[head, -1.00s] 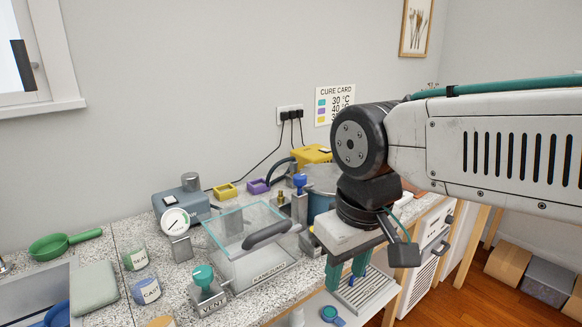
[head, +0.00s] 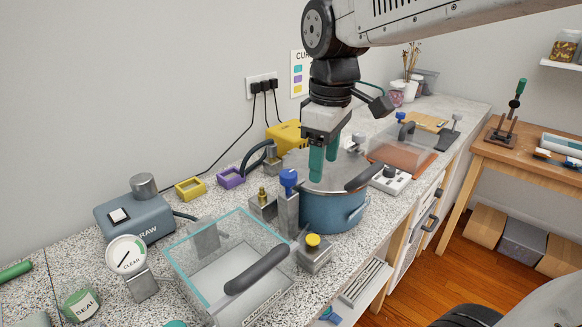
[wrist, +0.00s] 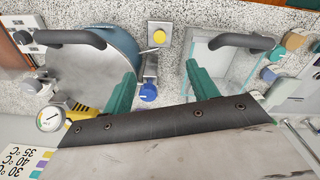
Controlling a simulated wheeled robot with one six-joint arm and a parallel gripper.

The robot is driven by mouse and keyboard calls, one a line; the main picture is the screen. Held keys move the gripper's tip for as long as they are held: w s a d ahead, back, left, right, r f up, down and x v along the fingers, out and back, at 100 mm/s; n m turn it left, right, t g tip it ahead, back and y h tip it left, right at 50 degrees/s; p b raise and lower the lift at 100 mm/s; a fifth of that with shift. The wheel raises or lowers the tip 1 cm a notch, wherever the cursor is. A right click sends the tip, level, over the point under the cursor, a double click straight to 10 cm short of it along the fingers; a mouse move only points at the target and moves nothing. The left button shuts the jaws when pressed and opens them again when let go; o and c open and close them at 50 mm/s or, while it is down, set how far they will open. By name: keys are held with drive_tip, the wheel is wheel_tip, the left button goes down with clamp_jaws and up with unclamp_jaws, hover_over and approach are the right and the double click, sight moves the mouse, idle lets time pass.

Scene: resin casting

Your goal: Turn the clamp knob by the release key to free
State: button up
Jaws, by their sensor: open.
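A blue knob (head: 289,178) stands on a grey metal post between the clear box and the blue pot. In the wrist view the blue knob (wrist: 148,92) lies between my two fingers in the picture, apart from both. A yellow round knob (head: 313,240) sits on a metal block in front of it; the wrist view shows this knob (wrist: 159,36) too. No lettering tells me which is the clamp knob or the release key. My gripper (head: 323,165), with teal fingers, is open and empty, pointing down beside the blue knob in the head view, in front of the pot's lid.
The blue pot (head: 333,210) has a dark lid handle. The clear box (head: 205,290) with a dark handle stands left of it. A brass fitting (head: 262,194) is beside the post. A dial gauge (head: 126,254) stands at left. The counter's front strip is partly clear.

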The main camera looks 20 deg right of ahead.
sight(288, 173)
drive_tip(key=w+n, duration=0.1)
drive_tip(key=w, duration=0.2)
drive_tip(key=w+a+n, duration=0.1)
drive_tip(key=w+n, duration=0.1)
drive_tip(key=w, duration=0.2)
drive_tip(key=w+a+n, duration=0.1)
drive_tip(key=w+n, duration=0.1)
drive_tip(key=w, duration=0.1)
drive_tip(key=shift+w+f+g, duration=0.3)
drive_tip(key=shift+w+f, duration=0.05)
drive_tip(key=shift+w+a+f+n, duration=0.1)
drive_tip(key=shift+w+f+n, duration=0.05)
drive_tip(key=shift+w+n, duration=0.15)
wheel_tip(288, 173, down, 8)
drive_tip(key=shift+r, duration=0.2)
drive_tip(key=c, duration=1)
